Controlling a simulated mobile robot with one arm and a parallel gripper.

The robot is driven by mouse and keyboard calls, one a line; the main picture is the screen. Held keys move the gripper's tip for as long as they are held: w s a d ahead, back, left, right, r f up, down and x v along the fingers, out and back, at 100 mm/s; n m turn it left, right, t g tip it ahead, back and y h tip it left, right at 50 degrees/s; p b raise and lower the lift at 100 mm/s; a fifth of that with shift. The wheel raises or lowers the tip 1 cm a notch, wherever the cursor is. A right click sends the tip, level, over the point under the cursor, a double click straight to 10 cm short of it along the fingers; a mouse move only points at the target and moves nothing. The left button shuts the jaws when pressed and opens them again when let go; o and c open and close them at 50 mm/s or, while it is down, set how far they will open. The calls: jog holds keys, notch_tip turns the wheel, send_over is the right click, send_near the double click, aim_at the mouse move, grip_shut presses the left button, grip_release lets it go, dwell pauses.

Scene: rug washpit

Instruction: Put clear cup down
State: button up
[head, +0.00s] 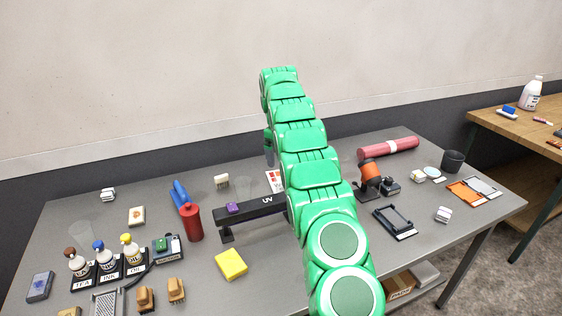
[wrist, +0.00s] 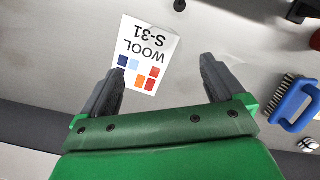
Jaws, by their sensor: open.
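A faint see-through shape that looks like the clear cup (head: 82,234) stands on the grey table at the left, behind the dropper bottles, in the head view. My gripper (wrist: 161,68) is open in the wrist view, its two dark fingers spread apart with no cup visible between them. It is over the back of the table, near a white card marked WOOL S-31 (wrist: 145,55). The card also shows partly in the head view (head: 273,180). My green arm hides much of the table's middle and most of the gripper in the head view.
A black UV bar (head: 262,209), a red bottle (head: 192,223) and a yellow sponge (head: 231,264) are left of my arm. A blue-handled brush (wrist: 296,103) lies at the right in the wrist view. A red roll (head: 388,148) and a dark cup (head: 452,161) are at the right.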

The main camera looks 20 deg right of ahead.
jog(key=shift+r, duration=0.25)
jog(key=shift+s+a+r, duration=0.15)
jog(key=shift+r, duration=0.1)
jog(key=s+a+r+m, duration=0.1)
jog(key=s+a+r, duration=0.35)
jog(key=s, duration=0.35)
jog(key=s+a+r+m, duration=0.1)
jog(key=s+a+r, duration=0.3)
jog(key=s, duration=0.5)
jog(key=s+a+r+m, duration=0.1)
jog(key=s+a+r, duration=0.2)
jog(key=s+r, duration=0.35)
jog(key=s+a+f, duration=0.2)
jog(key=s, duration=1)
jog(key=s+a+f+m, duration=0.1)
jog(key=s+a+f, duration=0.2)
jog(key=s, duration=0.9)
jog(key=s+a+f, duration=0.2)
jog(key=s+a, duration=0.1)
jog(key=s, duration=0.8)
jog(key=shift+s+a+f+m+g+y, duration=0.25)
jog(key=shift+s+f+m+g+y, duration=0.05)
jog(key=shift+s+f+m, duration=0.1)
